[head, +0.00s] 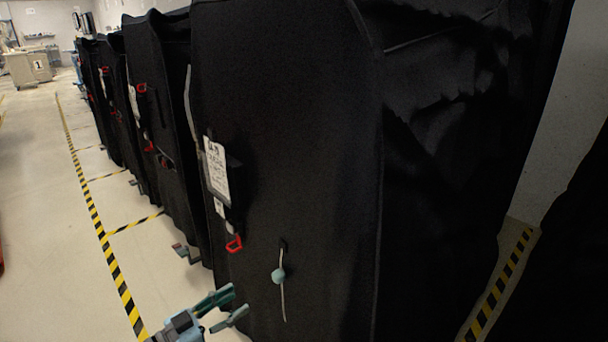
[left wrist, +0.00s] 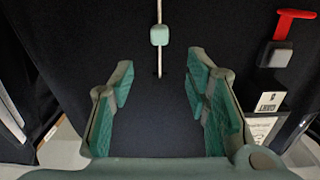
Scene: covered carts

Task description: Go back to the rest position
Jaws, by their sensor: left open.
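My left gripper (head: 236,302) is at the bottom of the head view, open and empty, near the front of the nearest black covered cart (head: 300,130). In the left wrist view its two teal-padded fingers (left wrist: 160,90) are spread wide, with only black cover between and behind them. A cord with a teal bead (head: 279,275) hangs on the cover, apart from the fingers. The bead also shows in the left wrist view (left wrist: 159,35), beyond the fingertips. My right gripper is not in view.
A red pull tab (head: 234,243) hangs below a white label (head: 216,170) on the cart's cover. More black covered carts (head: 157,100) stand in a row behind. Yellow-black floor tape (head: 97,221) runs along the left. The pale floor (head: 40,230) there is clear.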

